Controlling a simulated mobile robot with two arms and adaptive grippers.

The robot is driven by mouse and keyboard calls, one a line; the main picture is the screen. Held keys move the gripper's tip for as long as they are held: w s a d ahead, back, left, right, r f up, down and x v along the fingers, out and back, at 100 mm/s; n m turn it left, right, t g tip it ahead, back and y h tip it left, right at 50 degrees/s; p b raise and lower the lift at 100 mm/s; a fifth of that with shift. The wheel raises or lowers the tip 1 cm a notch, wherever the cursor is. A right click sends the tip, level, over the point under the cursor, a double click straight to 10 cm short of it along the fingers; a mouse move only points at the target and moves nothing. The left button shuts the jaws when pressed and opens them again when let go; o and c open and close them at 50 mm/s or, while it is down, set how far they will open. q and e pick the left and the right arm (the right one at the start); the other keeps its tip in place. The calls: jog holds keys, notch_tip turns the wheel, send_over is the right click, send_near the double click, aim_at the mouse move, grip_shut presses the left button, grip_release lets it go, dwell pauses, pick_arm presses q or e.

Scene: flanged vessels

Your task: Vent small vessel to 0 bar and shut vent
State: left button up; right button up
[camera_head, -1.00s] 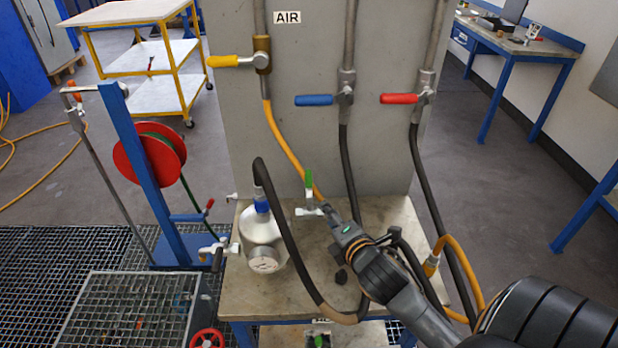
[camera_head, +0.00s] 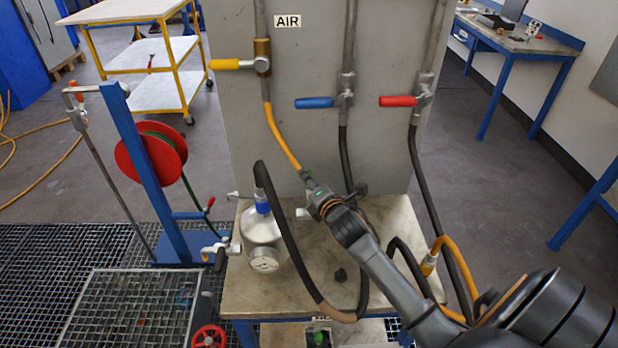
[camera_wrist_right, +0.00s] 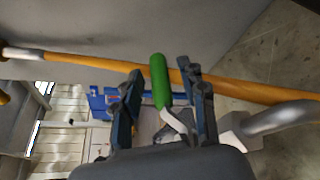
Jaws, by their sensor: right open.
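The small silver vessel (camera_head: 262,228) stands upright on the bench, with a blue fitting on top and a round gauge (camera_head: 264,264) on its front. The gauge is too small to read. My right gripper (camera_head: 308,182) is up by the panel, right of and above the vessel. In the right wrist view, a green valve handle (camera_wrist_right: 159,82) with a bent metal lever stands between the open fingers (camera_wrist_right: 160,70), with gaps on both sides. In the head view my gripper mostly hides this handle. My left gripper is out of view.
The grey panel (camera_head: 390,160) carries a yellow lever (camera_head: 225,64) under the AIR label, a blue lever (camera_head: 315,102) and a red lever (camera_head: 396,101). A black hose (camera_head: 290,240) loops from the vessel. An orange hose (camera_head: 280,137) passes close to my right gripper.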

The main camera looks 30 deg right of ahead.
jog(key=shift+w+d+f, duration=0.15)
jog(key=shift+w, duration=0.45)
grip_shut()
jog(key=shift+d, duration=0.15)
